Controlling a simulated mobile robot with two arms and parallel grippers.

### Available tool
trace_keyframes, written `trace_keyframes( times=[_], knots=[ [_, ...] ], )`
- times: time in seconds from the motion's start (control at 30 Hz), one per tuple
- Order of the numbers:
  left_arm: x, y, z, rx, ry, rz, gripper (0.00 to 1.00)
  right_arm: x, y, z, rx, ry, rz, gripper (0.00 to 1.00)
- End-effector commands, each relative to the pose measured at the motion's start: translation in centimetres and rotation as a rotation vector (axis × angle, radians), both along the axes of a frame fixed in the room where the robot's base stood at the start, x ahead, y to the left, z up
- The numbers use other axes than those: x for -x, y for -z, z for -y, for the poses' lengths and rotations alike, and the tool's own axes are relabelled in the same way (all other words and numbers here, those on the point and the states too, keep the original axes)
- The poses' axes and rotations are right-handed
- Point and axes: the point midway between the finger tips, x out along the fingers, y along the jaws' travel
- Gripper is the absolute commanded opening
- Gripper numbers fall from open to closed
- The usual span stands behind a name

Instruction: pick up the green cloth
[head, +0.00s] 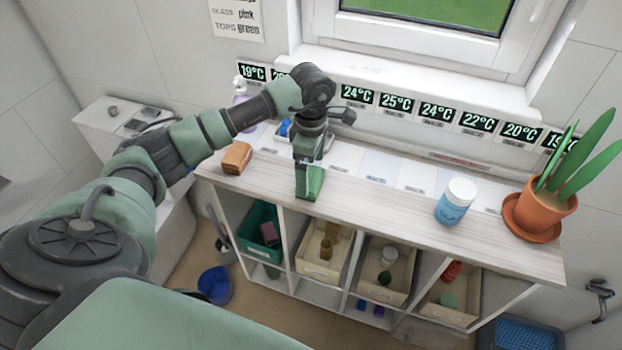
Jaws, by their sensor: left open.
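The left gripper is open. My right gripper is not in view.
A brown block (237,157) sits left of the cloth. A blue bottle with a white lid (456,201) and a potted plant (540,210) stand to the right. Bins fill the cubbies below. The top between cloth and bottle is clear.

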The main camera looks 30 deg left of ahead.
Motion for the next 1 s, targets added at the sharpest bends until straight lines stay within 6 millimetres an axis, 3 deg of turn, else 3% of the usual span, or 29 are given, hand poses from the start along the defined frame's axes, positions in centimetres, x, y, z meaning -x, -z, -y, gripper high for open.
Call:
trace_keyframes(
  times=[0.07,0.2,0.47,0.5,0.57,0.7,1.0],
  knots=[
    [0.2,1.0,0.1,0.002,0.000,-0.007,1.00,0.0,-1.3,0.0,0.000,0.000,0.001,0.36],
    [0.1,2.9,0.1,0.003,0.000,-0.002,1.00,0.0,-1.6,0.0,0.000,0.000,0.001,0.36],
    [0.0,3.5,0.0,0.002,0.001,0.002,1.00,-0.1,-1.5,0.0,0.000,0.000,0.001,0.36],
    [0.0,3.5,0.0,0.002,0.001,0.002,0.97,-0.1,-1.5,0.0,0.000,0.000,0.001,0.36],
    [0.0,3.5,0.0,0.002,0.001,0.002,0.81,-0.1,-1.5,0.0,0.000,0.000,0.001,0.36],
    [0.0,3.4,0.0,0.002,0.001,0.002,0.42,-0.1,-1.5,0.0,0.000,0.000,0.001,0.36],
    [0.0,3.3,0.0,0.003,0.000,0.002,0.42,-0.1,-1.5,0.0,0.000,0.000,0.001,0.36]
  ],
)
